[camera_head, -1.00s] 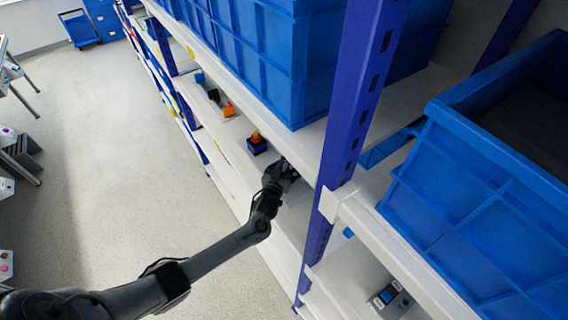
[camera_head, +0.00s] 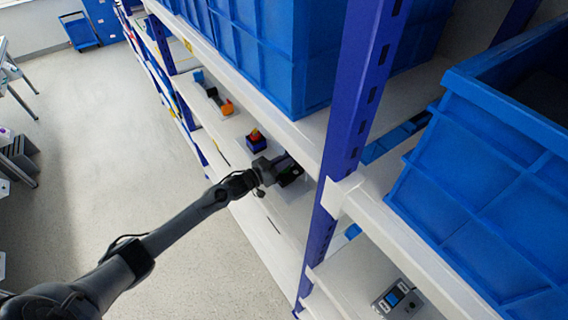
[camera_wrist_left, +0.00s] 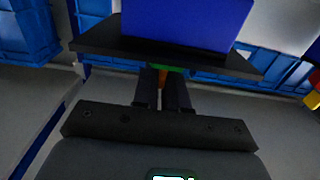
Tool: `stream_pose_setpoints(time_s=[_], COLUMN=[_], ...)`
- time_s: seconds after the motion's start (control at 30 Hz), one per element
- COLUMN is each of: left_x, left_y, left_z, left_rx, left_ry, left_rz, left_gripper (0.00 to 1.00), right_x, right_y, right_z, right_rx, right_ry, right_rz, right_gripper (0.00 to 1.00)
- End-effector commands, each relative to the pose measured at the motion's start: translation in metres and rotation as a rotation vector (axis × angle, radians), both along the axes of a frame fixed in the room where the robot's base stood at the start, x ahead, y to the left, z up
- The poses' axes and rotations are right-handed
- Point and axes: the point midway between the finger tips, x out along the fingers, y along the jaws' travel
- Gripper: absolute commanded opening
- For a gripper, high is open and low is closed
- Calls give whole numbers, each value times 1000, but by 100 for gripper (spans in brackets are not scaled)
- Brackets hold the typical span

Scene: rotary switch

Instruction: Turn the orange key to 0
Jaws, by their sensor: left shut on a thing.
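My left gripper (camera_head: 284,172) reaches in from the left to the middle shelf, beside the blue upright. In the left wrist view its two dark fingers (camera_wrist_left: 162,88) are close together, with a thin strip of orange key (camera_wrist_left: 163,79) between them. A small green part (camera_wrist_left: 168,69) shows just beyond the fingertips. A dark plate with a blue box (camera_wrist_left: 185,22) lies just beyond them. The fingers hide most of the key, so the number it points to cannot be read. My right gripper is not in view.
A small dark blue block with an orange top (camera_head: 256,143) stands on the shelf just left of my gripper. Large blue crates (camera_head: 270,60) fill the shelf above. The blue upright (camera_head: 345,130) is close on the right. The floor (camera_head: 110,150) is clear.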

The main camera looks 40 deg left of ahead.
Motion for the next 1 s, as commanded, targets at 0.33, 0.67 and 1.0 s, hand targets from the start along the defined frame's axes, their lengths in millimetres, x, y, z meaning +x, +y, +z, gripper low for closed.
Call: stream_pose_setpoints(time_s=[0.33,0.67,1.0], left_x=[0,0,-5], left_y=[0,0,2], left_z=[0,0,-1], left_rx=[1,0,0], left_ry=[-1,-1,1], left_rz=[-13,-12,-11], left_gripper=[0,33,33], right_x=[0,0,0], right_y=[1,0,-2], right_z=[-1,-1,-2], right_rx=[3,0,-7], right_ry=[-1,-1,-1], right_rz=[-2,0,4], right_gripper=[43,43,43])
